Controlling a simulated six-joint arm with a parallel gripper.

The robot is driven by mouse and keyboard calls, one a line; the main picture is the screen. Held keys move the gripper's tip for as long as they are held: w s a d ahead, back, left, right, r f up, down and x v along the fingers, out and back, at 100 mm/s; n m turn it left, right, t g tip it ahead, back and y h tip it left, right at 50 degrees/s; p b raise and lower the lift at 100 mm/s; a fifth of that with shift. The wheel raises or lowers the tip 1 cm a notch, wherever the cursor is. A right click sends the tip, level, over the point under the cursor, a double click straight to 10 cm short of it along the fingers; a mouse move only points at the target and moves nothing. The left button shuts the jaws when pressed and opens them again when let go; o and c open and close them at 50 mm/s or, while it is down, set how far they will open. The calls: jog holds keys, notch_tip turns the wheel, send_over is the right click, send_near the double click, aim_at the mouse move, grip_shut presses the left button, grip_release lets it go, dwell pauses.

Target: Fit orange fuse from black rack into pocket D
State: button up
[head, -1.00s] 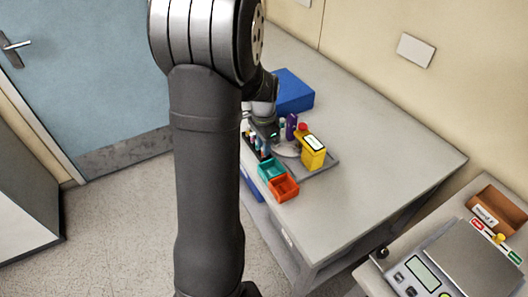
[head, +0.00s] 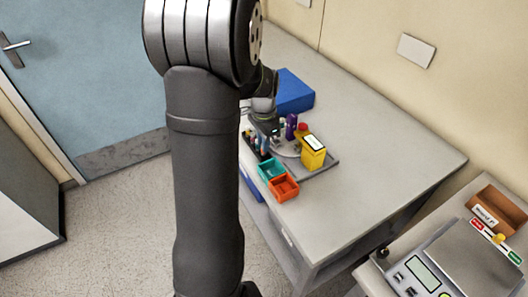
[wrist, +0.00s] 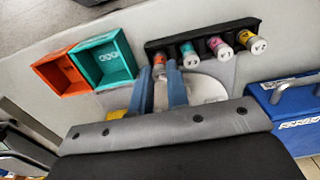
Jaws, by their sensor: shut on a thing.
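The black rack (wrist: 205,42) lies across the upper middle of the wrist view and holds a row of fuses with coloured bodies and pale caps. The orange fuse (wrist: 159,62) is at the rack's left end, between the tips of my gripper (wrist: 161,70). My gripper is shut on it; I cannot tell whether its lower end is still in the rack. In the head view my gripper (head: 270,132) is over the tray beside the rack (head: 252,142). A pale round part (wrist: 205,88) is partly hidden behind my right finger. Pocket D cannot be made out.
Teal (wrist: 103,60) and orange (wrist: 62,72) bins stand left of the rack. A yellow device (head: 313,152) and a purple item (head: 291,126) stand on the grey tray (head: 325,165). A blue box (head: 294,92) is behind. The table's right side is clear.

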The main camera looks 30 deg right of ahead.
jog(key=shift+r, duration=2.85)
jog(key=w+d+r, duration=0.2)
jog(key=d, duration=0.4)
jog(key=shift+s+a+f, duration=0.1)
jog(key=shift+s+f, duration=0.05)
jog(key=shift+f, duration=1.1)
jog(key=shift+s+a+f, duration=0.1)
jog(key=shift+f, duration=1.1)
jog(key=shift+f, duration=1.05)
jog(key=o, duration=0.4)
jog(key=shift+o, duration=0.2)
jog(key=shift+r, duration=0.15)
